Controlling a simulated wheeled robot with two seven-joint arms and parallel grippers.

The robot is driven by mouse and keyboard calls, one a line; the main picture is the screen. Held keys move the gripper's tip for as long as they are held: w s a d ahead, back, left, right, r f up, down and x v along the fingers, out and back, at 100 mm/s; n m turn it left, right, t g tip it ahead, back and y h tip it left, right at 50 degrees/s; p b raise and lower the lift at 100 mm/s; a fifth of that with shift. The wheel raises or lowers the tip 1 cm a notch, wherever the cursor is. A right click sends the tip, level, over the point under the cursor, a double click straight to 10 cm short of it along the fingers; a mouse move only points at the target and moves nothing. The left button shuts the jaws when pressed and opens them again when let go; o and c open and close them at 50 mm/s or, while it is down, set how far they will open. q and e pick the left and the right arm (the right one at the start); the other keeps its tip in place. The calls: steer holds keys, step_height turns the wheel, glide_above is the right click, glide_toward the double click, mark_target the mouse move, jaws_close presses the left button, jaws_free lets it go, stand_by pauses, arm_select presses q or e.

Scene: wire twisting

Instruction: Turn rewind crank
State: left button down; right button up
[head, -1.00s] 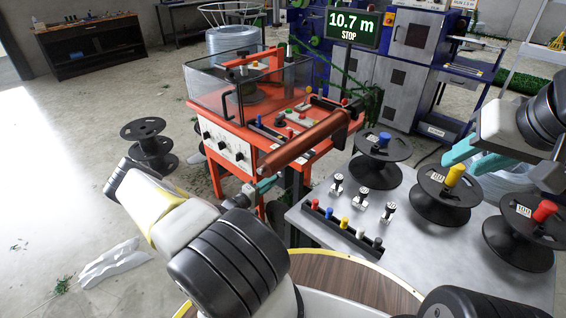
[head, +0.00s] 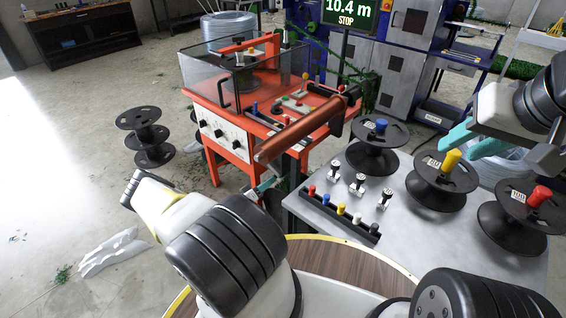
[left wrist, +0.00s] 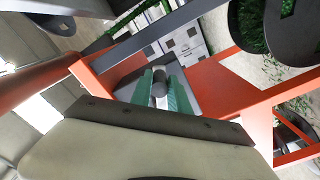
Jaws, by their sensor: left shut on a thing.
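The orange-red machine (head: 232,166) stands at the centre, with a red-brown roller (head: 290,138) along its front. My left gripper (head: 264,187) is below the roller, beside the table's left corner. The rest of the crank is mostly hidden. The display (head: 350,12) reads 10.4 m and STOP.
The grey table (head: 320,223) holds black spools with blue (head: 381,126), yellow (head: 451,160) and red (head: 539,196) knobs, small clamps, and a rack of coloured pegs (head: 340,217). Stacked black spools (head: 150,140) stand on the floor at left. The floor between them and the machine is clear.

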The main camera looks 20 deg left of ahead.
arm_select(q)
steer(key=shift+w+a+f, duration=0.1)
steer(key=shift+a+f, duration=0.25)
steer(key=shift+f, duration=0.1)
stand_by(0.3)
steer(key=c, duration=1.3)
jaws_free()
steer(key=shift+o, duration=0.2)
steer(key=v, duration=0.7)
steer(key=shift+s, duration=0.4)
steer(key=shift+a, duration=0.15)
